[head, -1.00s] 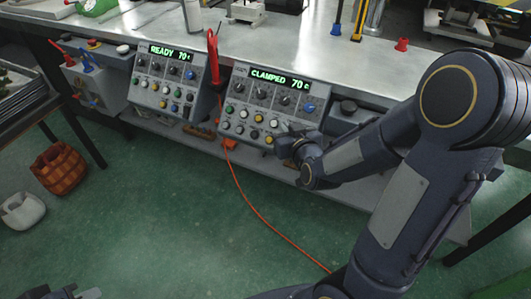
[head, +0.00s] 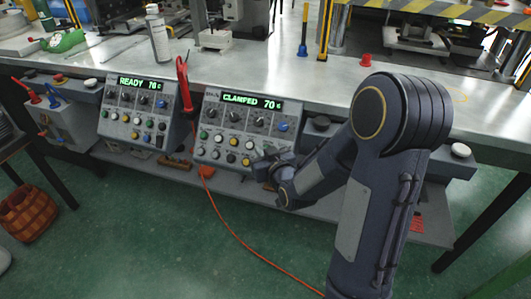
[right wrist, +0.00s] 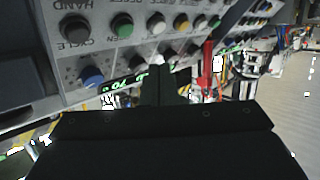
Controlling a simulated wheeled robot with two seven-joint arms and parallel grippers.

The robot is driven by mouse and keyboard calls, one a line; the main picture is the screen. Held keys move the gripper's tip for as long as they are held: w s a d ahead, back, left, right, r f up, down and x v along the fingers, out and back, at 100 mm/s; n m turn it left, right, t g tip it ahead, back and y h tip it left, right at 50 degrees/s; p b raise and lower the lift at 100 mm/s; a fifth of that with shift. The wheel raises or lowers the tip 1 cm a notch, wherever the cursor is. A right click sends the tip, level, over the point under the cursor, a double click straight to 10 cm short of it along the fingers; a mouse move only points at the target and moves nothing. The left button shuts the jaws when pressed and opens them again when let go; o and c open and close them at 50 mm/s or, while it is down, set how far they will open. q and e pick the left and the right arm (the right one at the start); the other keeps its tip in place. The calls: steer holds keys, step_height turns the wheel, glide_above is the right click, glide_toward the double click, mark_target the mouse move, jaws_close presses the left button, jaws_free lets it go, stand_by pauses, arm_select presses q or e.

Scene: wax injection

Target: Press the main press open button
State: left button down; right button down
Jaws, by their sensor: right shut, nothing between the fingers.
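The control box (head: 240,130) whose display reads CLAMPED 70 c has rows of knobs and coloured buttons on its sloped face. Its button labels are too small to read in the head view, so I cannot tell which one is the open button. My right gripper (head: 263,158) is shut and empty at the lower right of this face, beside the bottom button rows. In the right wrist view the shut fingers (right wrist: 160,82) point at a button panel with green (right wrist: 122,25), white and yellow (right wrist: 182,20) buttons and a blue knob (right wrist: 92,77). Whether they touch a button cannot be seen.
A second box (head: 135,115) reading READY stands to the left. A red-handled tool (head: 183,80) stands between the boxes, and an orange cable (head: 228,225) runs down to the floor. A wicker basket (head: 30,215) sits at left.

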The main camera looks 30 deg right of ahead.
steer(key=shift+w+d+f+b, duration=1.05)
steer(key=shift+d+f+b, duration=0.2)
steer(key=shift+f, duration=0.1)
stand_by(1.1)
steer(key=shift+w+d+f+b, duration=0.2)
steer(key=shift+d+f+b, duration=0.05)
steer(key=shift+b, duration=0.35)
